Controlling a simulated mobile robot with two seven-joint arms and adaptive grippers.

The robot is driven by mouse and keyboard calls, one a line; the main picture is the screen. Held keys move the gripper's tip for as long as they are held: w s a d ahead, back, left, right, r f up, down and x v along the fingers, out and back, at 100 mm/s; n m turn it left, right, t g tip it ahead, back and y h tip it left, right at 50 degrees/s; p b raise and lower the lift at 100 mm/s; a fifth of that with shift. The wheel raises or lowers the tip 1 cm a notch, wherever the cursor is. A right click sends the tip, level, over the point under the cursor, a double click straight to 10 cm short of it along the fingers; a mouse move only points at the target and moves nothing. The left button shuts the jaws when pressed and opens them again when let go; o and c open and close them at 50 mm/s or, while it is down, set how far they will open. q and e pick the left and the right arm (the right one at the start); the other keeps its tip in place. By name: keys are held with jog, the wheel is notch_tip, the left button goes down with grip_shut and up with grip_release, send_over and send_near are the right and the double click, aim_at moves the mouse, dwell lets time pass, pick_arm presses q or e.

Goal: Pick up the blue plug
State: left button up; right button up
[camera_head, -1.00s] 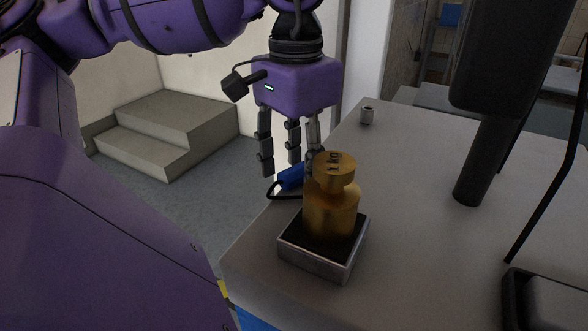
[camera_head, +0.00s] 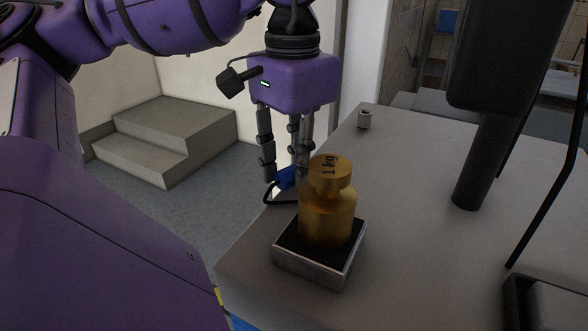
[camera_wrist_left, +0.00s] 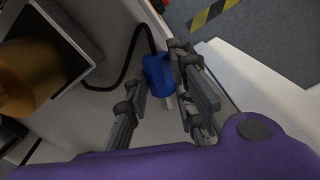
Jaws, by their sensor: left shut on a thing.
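The blue plug (camera_head: 286,178) is at the far left edge of the grey table, partly hidden by the fingers and the brass weight. A black cable runs from it. My left gripper (camera_head: 284,172) points down from above, and its fingers are closed on the plug. In the left wrist view the blue plug (camera_wrist_left: 158,74) sits between the fingers (camera_wrist_left: 160,88), with a metal tip showing at its lower end. I cannot tell whether it is clear of the table. My right gripper is not in view.
A brass 1 kg weight (camera_head: 327,205) stands on a square metal-rimmed base (camera_head: 313,265), just in front of the plug. Grey steps (camera_head: 165,140) are on the floor beyond.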

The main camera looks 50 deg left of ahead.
aim_at(288, 168)
pick_arm(q)
jog(key=shift+r+b, duration=0.35)
jog(key=shift+b, duration=0.05)
jog(key=shift+r+b, duration=0.45)
jog(key=shift+r, duration=0.15)
jog(key=shift+s+a+r+p, duration=0.15)
jog(key=shift+s+r+p, duration=0.2)
jog(key=shift+r+p, duration=0.25)
jog(key=shift+s+a+r+p, duration=0.2)
jog(key=shift+s+r+p, duration=0.45)
jog(key=shift+p, duration=0.25)
jog(key=s+a+r+p, duration=0.4)
jog(key=s+r, duration=0.3)
jog(key=s, duration=0.4)
jog(key=shift+a+r+p, duration=0.3)
jog(key=shift+a+p, duration=0.1)
jog(key=shift+p, duration=0.4)
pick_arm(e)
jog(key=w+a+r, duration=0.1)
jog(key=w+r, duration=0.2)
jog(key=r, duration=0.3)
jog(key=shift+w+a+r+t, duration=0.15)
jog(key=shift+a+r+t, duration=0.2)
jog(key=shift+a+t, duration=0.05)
